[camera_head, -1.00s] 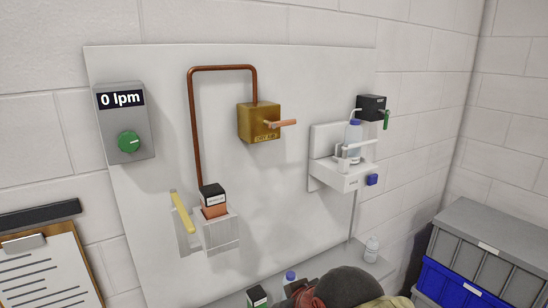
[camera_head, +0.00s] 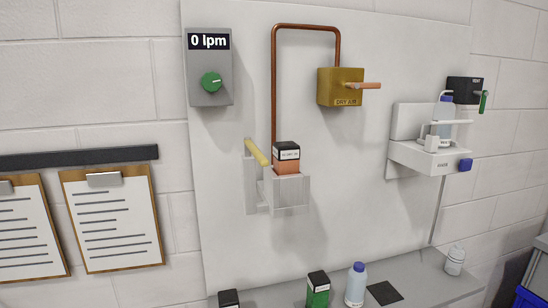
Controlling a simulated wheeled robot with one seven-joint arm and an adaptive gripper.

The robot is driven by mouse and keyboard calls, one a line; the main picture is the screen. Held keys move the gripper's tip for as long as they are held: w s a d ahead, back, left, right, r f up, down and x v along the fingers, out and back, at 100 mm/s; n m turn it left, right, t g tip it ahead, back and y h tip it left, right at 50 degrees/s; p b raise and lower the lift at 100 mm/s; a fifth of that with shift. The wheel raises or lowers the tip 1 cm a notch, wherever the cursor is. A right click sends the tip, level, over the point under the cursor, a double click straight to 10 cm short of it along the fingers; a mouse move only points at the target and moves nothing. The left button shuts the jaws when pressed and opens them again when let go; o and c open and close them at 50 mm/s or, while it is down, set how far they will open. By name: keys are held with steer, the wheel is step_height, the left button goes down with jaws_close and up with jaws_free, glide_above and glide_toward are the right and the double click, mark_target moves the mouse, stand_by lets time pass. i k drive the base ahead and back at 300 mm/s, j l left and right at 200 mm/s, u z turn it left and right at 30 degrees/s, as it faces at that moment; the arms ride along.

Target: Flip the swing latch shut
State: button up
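A yellow bar (camera_head: 257,152), which looks like the swing latch, sits at the upper left of a clear holder (camera_head: 291,196) on the white panel. It slants from upper left down to lower right and stands away from the holder's front. An orange box with a black top (camera_head: 286,160) sits in the holder, its lower part behind the clear wall. I cannot tell whether the bar touches the box. My gripper is not in view.
A brass block (camera_head: 340,88) with a copper handle and pipe is above right. A grey dial box (camera_head: 209,92) reads 0 lpm. A bottle bracket (camera_head: 428,160) juts out at right. A ledge (camera_head: 420,275) below holds bottles and boxes. Clipboards (camera_head: 112,222) hang at left.

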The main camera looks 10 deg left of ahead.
mark_target(250, 148)
steer(key=u, duration=1.15)
